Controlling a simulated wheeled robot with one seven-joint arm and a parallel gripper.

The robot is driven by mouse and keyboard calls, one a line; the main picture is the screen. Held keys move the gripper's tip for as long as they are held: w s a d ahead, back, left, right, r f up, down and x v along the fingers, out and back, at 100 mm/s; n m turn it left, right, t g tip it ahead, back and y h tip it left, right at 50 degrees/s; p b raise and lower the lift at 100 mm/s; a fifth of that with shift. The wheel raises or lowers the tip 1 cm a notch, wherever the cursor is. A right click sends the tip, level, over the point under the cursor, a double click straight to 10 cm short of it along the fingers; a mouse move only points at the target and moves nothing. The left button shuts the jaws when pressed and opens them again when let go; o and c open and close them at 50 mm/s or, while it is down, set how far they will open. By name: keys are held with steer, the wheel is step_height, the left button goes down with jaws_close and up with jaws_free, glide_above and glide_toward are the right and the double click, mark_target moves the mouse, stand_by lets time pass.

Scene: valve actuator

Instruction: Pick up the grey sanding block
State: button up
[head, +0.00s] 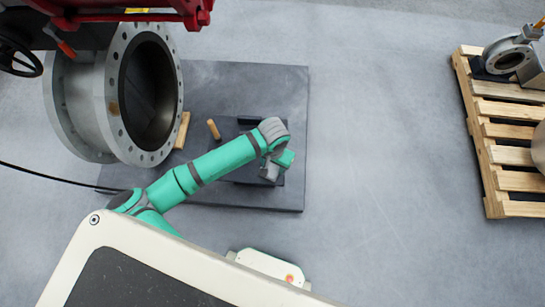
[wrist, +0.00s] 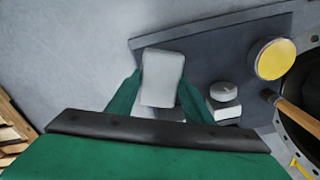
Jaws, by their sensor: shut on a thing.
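In the wrist view, a light grey sanding block (wrist: 163,78) stands between the two green fingers of my gripper (wrist: 158,95). The fingers are shut on it, one on each side, and its far end sticks out past the fingertips. Dark surface shows behind it; I cannot tell how far it is from that surface. In the head view, my gripper (head: 271,172) is over the right part of the dark mat, and my own wrist mostly hides the block there.
The dark mat (head: 245,82) lies on the grey floor. A wooden-handled tool (head: 214,129) lies left of my gripper. A large flanged valve (head: 110,90) stands at the left. A wooden pallet (head: 515,180) with parts is at the far right. A yellow round thing (wrist: 273,59) shows in the wrist view.

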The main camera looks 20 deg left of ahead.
mark_target(274, 175)
steer(key=s+r, duration=0.1)
steer(key=s+d+r, duration=0.1)
steer(key=r, duration=0.1)
steer(key=s+r, duration=0.1)
steer(key=shift+s+d+r, duration=0.1)
steer(key=shift+d+r, duration=0.05)
steer(key=shift+d, duration=0.1)
steer(key=s+d+r, duration=0.4)
steer(key=s, duration=0.4)
steer(key=shift+d, duration=0.1)
steer(key=o, duration=0.3)
